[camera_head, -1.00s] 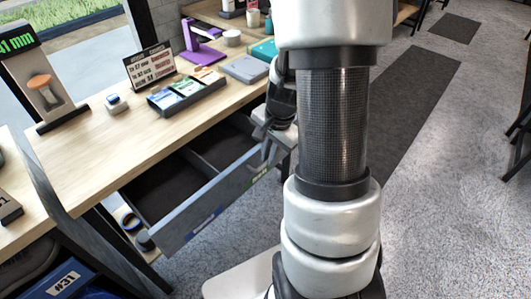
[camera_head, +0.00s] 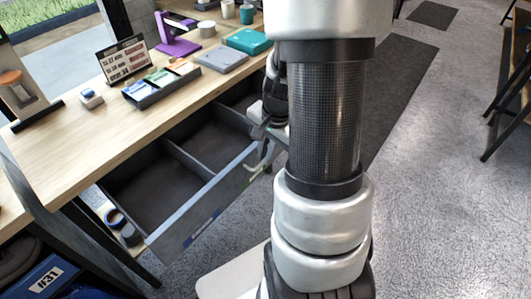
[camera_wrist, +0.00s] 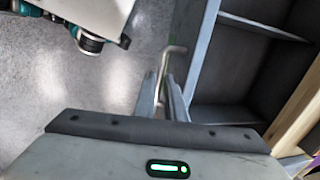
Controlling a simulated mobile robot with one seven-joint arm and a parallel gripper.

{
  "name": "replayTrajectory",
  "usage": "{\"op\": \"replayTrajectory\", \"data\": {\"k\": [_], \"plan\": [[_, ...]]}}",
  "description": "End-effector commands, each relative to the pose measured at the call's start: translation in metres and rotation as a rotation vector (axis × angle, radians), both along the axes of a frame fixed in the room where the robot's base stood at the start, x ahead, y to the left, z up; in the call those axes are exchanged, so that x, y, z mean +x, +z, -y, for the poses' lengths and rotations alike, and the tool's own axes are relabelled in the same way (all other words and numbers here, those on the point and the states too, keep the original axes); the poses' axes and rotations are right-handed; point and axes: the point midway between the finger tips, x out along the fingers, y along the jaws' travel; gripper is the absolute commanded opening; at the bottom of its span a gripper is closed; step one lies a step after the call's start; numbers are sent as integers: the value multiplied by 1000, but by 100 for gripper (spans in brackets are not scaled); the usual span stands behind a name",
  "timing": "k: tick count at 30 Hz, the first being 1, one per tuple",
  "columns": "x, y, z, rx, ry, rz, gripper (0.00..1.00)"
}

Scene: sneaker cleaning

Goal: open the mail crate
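The mail crate appears to be the grey drawer-like box (camera_head: 205,215) under the wooden table. It is pulled well out, and its empty, divided compartments show in the head view. The wrist view shows its front wall (camera_wrist: 206,45) and inside at the right. A thin bent metal handle (camera_wrist: 174,49) stands on its front. My gripper (camera_wrist: 165,88) is at this handle, its two fingers close together with the bar between them, apparently shut on it. In the head view my arm hides much of the gripper and the right end of the box.
The wooden table (camera_head: 75,130) holds a sign (camera_head: 122,60), a card tray (camera_head: 162,82), a grey box (camera_head: 222,59), a teal box (camera_head: 248,41) and a purple stand (camera_head: 177,36). A blue bin marked #31 (camera_head: 45,277) sits at lower left.

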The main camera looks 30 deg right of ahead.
Motion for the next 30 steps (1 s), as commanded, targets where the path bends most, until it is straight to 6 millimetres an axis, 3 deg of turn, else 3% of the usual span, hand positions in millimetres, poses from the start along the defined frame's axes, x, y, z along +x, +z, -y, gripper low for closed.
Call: {"op": "replayTrajectory", "data": {"k": [3,14,20,30], "plan": [[0,0,0,0,0,0,28],[0,6,1,-2,1,2,28],[-5,41,3,-2,0,5,28],[-19,124,8,-2,0,6,28]]}}
